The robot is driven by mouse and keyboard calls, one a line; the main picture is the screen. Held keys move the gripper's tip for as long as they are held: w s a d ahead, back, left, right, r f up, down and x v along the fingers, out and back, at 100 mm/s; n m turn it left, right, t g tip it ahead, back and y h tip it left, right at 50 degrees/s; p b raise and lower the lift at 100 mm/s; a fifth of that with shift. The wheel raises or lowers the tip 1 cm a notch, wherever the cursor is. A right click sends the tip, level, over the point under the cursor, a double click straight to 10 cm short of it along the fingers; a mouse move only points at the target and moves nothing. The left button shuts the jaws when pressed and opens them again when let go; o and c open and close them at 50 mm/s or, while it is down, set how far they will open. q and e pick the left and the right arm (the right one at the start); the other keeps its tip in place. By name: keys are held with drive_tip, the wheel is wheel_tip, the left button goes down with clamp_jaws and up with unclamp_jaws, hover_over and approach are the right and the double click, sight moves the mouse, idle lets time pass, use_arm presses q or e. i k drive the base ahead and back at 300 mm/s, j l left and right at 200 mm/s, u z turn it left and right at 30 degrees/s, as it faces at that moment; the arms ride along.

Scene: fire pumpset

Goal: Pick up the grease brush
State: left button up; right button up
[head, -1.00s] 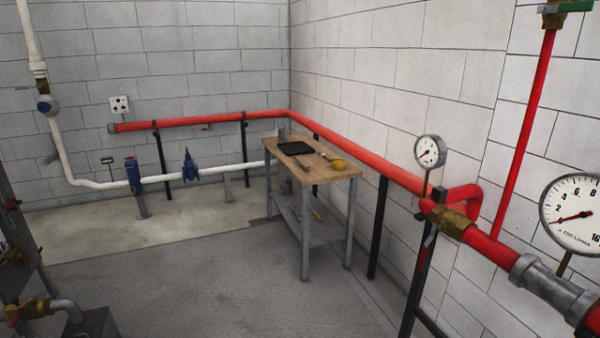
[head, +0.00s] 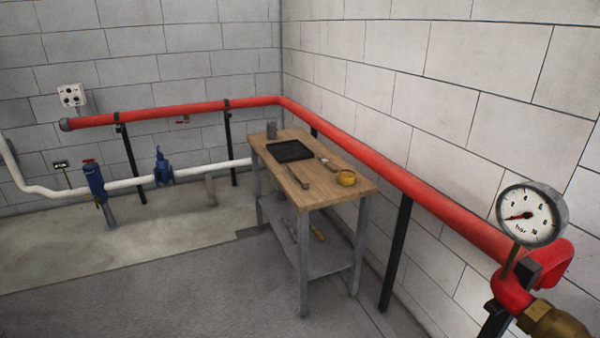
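A wooden-topped workbench (head: 330,197) with grey metal legs stands near the corner, by the right wall. Neither of my grippers shows in the head view.
Floor (head: 200,290) in front is clear.

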sight(325, 161)
drive_tip(key=i+z, duration=0.15)
drive_tip(key=i, duration=0.25)
drive_tip(key=i+j+z, duration=0.1)
drive_tip(key=i, duration=0.25)
drive_tip(key=u, duration=4.4)
drive_tip(key=z, duration=4.4)
